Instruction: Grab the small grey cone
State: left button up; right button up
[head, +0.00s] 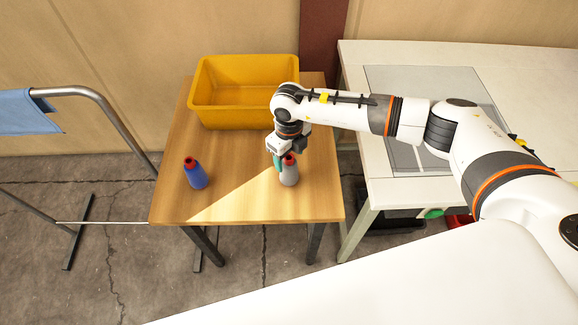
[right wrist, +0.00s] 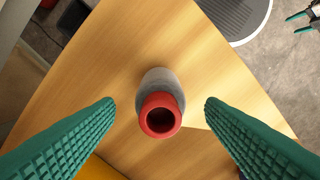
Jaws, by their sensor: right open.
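The small grey cone (head: 289,176) with a red top stands upright near the front right of the wooden table (head: 240,208). In the right wrist view the grey cone (right wrist: 158,80) shows its red, hollow top toward the camera. My right gripper (head: 281,160) is at the cone, above and close to its top. In the right wrist view its green ribbed fingers (right wrist: 158,108) are spread wide, one on each side of the cone, with gaps on both sides. Nothing is held. My left gripper is not in view.
A blue cone (head: 196,174) with a red top stands on the left of the table. A yellow bin (head: 245,92) sits at the table's back. A white table (head: 380,185) stands to the right. A metal frame with blue cloth (head: 28,112) is at the left.

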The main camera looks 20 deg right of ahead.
jog(key=shift+f, duration=0.85)
jog(key=shift+c, duration=0.5)
grip_shut()
